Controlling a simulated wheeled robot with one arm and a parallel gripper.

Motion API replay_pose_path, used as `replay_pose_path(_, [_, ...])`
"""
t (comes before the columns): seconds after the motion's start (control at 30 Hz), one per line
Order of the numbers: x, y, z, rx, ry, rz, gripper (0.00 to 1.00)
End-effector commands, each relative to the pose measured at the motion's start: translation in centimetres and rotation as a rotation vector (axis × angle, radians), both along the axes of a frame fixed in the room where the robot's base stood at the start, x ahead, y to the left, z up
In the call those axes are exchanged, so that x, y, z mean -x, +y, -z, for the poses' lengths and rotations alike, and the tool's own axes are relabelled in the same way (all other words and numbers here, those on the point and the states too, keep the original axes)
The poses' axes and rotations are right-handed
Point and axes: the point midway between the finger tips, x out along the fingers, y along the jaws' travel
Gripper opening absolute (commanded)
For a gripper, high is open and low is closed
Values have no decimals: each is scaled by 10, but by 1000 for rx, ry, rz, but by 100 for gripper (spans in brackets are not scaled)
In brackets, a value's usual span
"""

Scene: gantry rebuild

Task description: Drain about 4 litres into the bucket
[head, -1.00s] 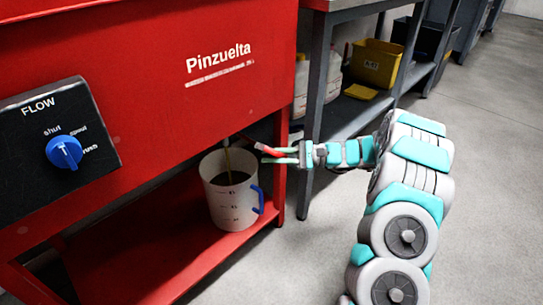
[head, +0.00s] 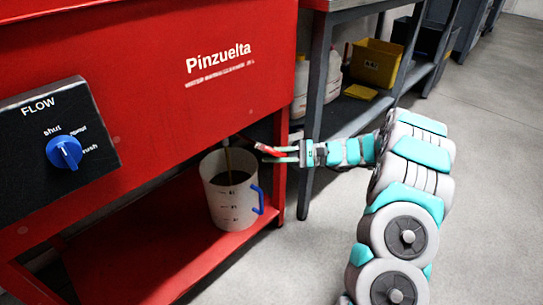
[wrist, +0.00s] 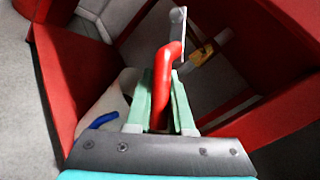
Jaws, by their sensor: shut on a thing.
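The white bucket (head: 232,206) with a blue handle (head: 258,200) stands upright on the red lower shelf of the machine. Dark liquid (head: 230,178) lies inside it, and a thin brown stream (head: 227,160) falls into it from under the machine. My gripper (head: 285,154) is shut on a red lever (head: 268,150) beside the stream, right of the bucket's rim. In the wrist view the red lever (wrist: 165,80) runs between my two green fingers (wrist: 160,105). The bucket's blue handle (wrist: 104,120) shows at lower left there. The bucket's level marks are too small to read.
A black FLOW panel (head: 58,140) with a blue knob (head: 64,152) is on the red machine (head: 150,70) at left. A grey bench (head: 345,118) at right holds jugs (head: 302,85) and a yellow bin (head: 375,62). The floor at right is clear.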

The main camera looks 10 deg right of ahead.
Motion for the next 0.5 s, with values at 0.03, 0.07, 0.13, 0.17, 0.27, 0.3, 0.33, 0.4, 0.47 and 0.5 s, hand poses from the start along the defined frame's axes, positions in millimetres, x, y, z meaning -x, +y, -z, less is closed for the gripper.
replay_pose_path(0.03, [-1,-1,-1,14,-11,1,0])
replay_pose_path(0.07, [-1,-1,-2,25,-18,0,0])
replay_pose_path(0.13, [-3,-3,-4,55,-41,2,0])
replay_pose_path(0.17, [-3,-4,-5,70,-51,1,0])
replay_pose_path(0.27, [-5,-6,-10,124,-95,-1,0])
replay_pose_path(0.3, [-6,-8,-12,150,-113,-1,0])
replay_pose_path(0.33, [-7,-9,-13,170,-127,-1,0])
replay_pose_path(0.4, [-9,-11,-16,219,-162,2,0])
replay_pose_path(0.47, [-10,-13,-20,260,-194,2,0])
replay_pose_path(0.5, [-11,-14,-23,286,-214,-1,0])
